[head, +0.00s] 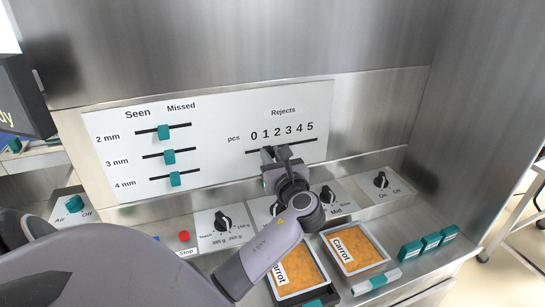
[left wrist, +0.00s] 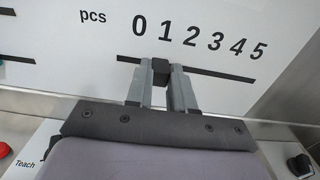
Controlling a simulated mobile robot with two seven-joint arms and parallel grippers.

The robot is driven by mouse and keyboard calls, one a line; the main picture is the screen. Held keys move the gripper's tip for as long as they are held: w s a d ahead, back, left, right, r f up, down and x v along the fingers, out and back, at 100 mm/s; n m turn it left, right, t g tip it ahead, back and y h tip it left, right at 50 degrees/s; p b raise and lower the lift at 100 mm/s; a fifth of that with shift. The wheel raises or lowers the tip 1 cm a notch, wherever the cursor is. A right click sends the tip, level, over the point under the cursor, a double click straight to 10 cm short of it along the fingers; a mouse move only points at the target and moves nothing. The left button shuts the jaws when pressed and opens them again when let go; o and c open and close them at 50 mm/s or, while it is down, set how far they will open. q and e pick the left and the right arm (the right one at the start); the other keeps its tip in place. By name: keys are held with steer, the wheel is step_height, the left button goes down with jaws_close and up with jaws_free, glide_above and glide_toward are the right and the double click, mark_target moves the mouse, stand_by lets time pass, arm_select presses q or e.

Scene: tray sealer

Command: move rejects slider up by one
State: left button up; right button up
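The rejects scale is on the white panel, with numbers 0 to 5 above a dark slot (head: 303,142). In the left wrist view, a small dark block (left wrist: 160,70), which appears to be the rejects slider knob, sits on the slot near the 1. My left gripper (head: 275,153) is at the slot. Its grey fingers (left wrist: 160,80) stand on both sides of the block and appear closed against it. In the head view the gripper hides the knob. My right gripper is not in view.
Three teal sliders, marked 2 mm (head: 164,132), 3 mm and 4 mm, are on the panel's left. Below are black dials (head: 222,221) and a red stop button (head: 184,236). Two carrot trays (head: 326,240) stand in front, with teal blocks (head: 431,242) at right.

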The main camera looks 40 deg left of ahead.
arm_select(q)
jaws_close()
steer(key=shift+w+d+p, duration=0.2)
steer(key=shift+w+d, duration=0.2)
steer(key=shift+w, duration=0.3)
steer(key=shift+w+d+p, duration=0.2)
steer(key=shift+w+d, duration=0.15)
steer(key=shift+w, duration=0.3)
steer(key=o, duration=0.7)
jaws_free()
steer(key=shift+v, duration=3.6)
steer(key=shift+s, duration=0.1)
